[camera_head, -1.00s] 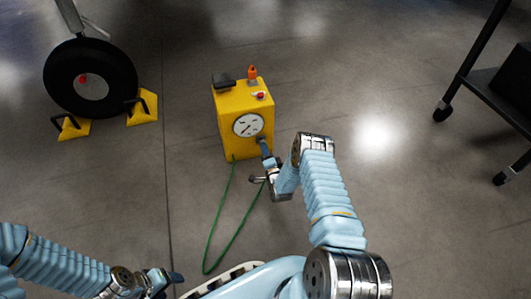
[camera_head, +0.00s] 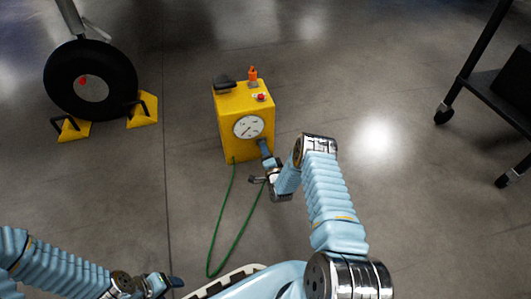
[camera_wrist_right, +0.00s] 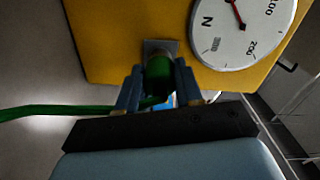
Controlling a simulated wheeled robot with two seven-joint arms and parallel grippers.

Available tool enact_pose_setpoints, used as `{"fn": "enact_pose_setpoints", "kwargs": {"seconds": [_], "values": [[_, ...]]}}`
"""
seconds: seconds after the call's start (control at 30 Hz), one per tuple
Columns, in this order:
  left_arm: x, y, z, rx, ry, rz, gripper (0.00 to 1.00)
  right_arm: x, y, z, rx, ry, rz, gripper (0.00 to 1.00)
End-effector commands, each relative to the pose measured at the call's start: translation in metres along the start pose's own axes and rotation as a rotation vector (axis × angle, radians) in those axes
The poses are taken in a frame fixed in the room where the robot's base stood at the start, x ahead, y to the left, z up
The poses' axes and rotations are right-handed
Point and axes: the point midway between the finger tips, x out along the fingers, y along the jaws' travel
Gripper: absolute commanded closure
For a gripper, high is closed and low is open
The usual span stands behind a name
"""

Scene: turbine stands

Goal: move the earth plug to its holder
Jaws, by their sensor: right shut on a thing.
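The green earth plug (camera_wrist_right: 158,76) is between the fingers of my right gripper (camera_wrist_right: 157,82) in the wrist view, which is shut on it. The plug's far end meets or nearly meets a small grey holder plate (camera_wrist_right: 160,47) on the yellow box; whether it is seated I cannot tell. In the head view my right gripper (camera_head: 265,150) is at the lower right of the box's front (camera_head: 232,148), and hides the plug. My left gripper (camera_head: 165,283) is at the bottom left, apart from the box; its jaw opening is unclear.
A green cable (camera_head: 216,235) loops from the box across the floor and back to my right gripper. The box has a round dial (camera_head: 248,126) beside the holder. A wheel (camera_head: 90,80) with yellow chocks (camera_head: 143,110) stands left; a dark cart (camera_head: 495,90) stands right. Floor between is clear.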

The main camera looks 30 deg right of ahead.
Motion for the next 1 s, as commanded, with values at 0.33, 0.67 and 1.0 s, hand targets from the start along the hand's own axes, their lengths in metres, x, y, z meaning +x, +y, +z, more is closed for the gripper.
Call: {"fn": "enact_pose_setpoints", "kwargs": {"seconds": [0.33,0.67,1.0], "values": [[0.0079,-0.003,-0.0002,0.0,0.002,0.0,0.35,0.0098,-0.0045,-0.0017,0.0,0.005,-0.009,1.0],[0.0078,-0.0029,-0.0003,0.0,0.002,0.0,0.35,0.0087,-0.0037,-0.0013,0.0,0.004,-0.008,0.39],[0.0073,-0.0028,-0.0003,0.0,0.002,0.0,0.35,0.0066,-0.0019,-0.001,-0.001,0.003,-0.004,0.27]]}}
